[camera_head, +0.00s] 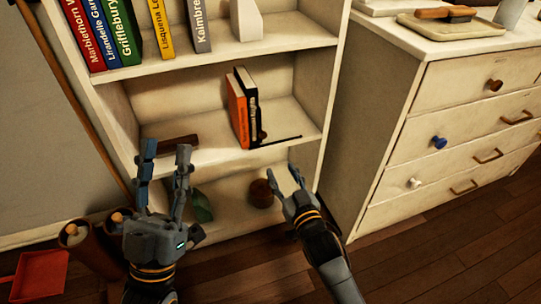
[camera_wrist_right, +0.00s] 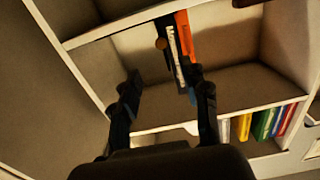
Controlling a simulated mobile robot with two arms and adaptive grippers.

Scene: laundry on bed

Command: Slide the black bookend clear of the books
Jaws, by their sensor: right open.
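An orange book (camera_head: 237,112) and a black book (camera_head: 246,101) stand together on the middle shelf. The black bookend (camera_head: 280,142) shows as a thin dark plate lying low at their right; its upright part is hard to tell from the black book. The orange book (camera_wrist_right: 185,35) and the black book's pale-lettered spine (camera_wrist_right: 172,45) also show in the right wrist view, roughly upside down. My right gripper (camera_head: 285,176) is open and empty, in front of and below the bookend. My left gripper (camera_head: 166,150) is open and empty at the shelf's left front.
A dark brown block (camera_head: 178,143) lies on the middle shelf's left. A small round brown pot (camera_head: 262,193) and a green item (camera_head: 202,207) are on the bottom shelf. A white drawer cabinet (camera_head: 390,135) stands at the right.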

